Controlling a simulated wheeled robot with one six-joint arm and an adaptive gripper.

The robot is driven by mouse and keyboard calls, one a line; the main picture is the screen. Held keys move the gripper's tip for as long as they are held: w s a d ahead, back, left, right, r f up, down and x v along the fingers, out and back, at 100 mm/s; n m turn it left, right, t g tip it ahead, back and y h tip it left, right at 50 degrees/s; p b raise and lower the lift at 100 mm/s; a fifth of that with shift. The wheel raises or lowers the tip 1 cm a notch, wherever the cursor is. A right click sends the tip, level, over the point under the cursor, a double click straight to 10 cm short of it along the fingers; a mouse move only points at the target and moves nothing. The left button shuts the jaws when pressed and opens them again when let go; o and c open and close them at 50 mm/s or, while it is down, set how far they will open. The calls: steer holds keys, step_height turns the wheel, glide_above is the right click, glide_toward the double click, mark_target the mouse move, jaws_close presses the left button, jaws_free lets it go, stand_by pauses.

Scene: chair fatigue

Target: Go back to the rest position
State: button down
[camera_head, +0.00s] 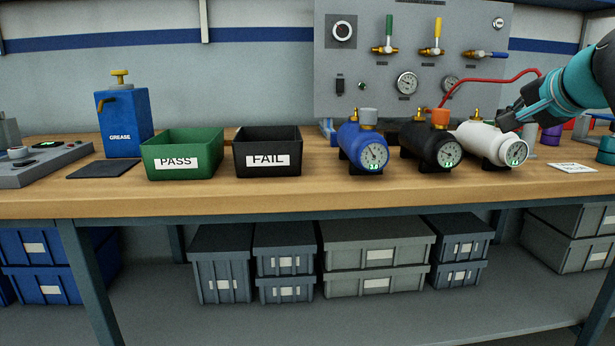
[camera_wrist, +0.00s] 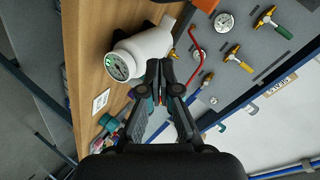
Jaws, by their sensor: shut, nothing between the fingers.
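My gripper (camera_head: 509,118) is at the right of the head view, close to the top of the white cylinder (camera_head: 482,140). I cannot tell whether it touches the cylinder. In the wrist view my gripper (camera_wrist: 158,66) has its fingers together with nothing between them. The white cylinder (camera_wrist: 150,45) lies just beyond the fingertips there, with its round dial facing left. My arm comes in from the right edge of the head view.
A black cylinder (camera_head: 428,146) and a blue cylinder (camera_head: 358,146) stand left of the white one. A red hose (camera_head: 490,81) arches behind my gripper from the valve panel (camera_head: 350,75). PASS (camera_head: 181,148) and FAIL (camera_head: 267,146) bins stand on the workbench (camera_head: 300,196).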

steer(key=s+a+f+n+g, duration=0.2)
steer(key=s+a+f, duration=0.15)
steer(key=f, duration=0.45)
steer(key=s+a+f+n+g, duration=0.2)
steer(key=s+a+f, duration=0.15)
steer(key=f, duration=0.45)
steer(key=s+a+f+n+g, duration=0.25)
steer(key=s+f, duration=0.25)
steer(key=f, duration=0.3)
steer(key=s+a+f+n, duration=0.6)
steer(key=s+a+f, duration=0.4)
steer(key=s+f, duration=0.1)
steer(key=shift+s+g, duration=0.4)
steer(key=shift+g, duration=0.05)
steer(key=shift+d, duration=0.1)
